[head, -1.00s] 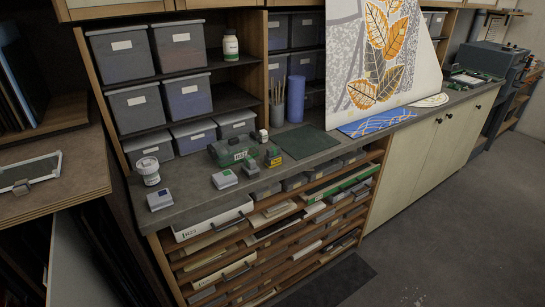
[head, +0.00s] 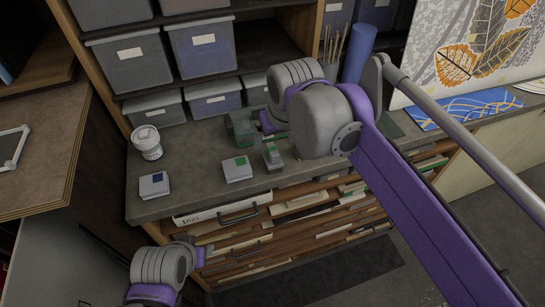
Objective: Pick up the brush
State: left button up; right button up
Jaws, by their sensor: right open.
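Several thin brush-like sticks (head: 333,42) stand upright in a holder at the back of the counter, left of a blue roll. The holder's lower part is hidden behind my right arm. I cannot tell which stick is the brush. My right gripper (head: 268,122) is mostly hidden by its own grey wrist; a purple part shows above the counter, near the green box, in front of and left of the holder. It is open, and I see nothing held. My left gripper (head: 200,257) shows only as a small purple part at the lower left, below the counter's front edge; its fingers are unclear.
A dark counter (head: 205,150) carries a white jar (head: 147,142), small grey boxes (head: 237,168) and a green box (head: 241,126). Grey bins (head: 130,58) fill the shelves behind. A blue roll (head: 358,52) stands beside the holder. Drawers and paper slots lie below the counter.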

aim_at(273, 150)
jog(key=x, duration=0.2)
jog(key=shift+w+f, duration=0.15)
jog(key=shift+f, duration=0.2)
jog(key=shift+a+f, duration=0.15)
jog(key=shift+f, duration=0.3)
jog(key=x, duration=0.5)
grip_shut()
notch_tip(273, 150, up, 10)
jog(key=c, duration=0.6)
grip_release()
jog(key=c, duration=0.7)
jog(key=shift+f, duration=0.1)
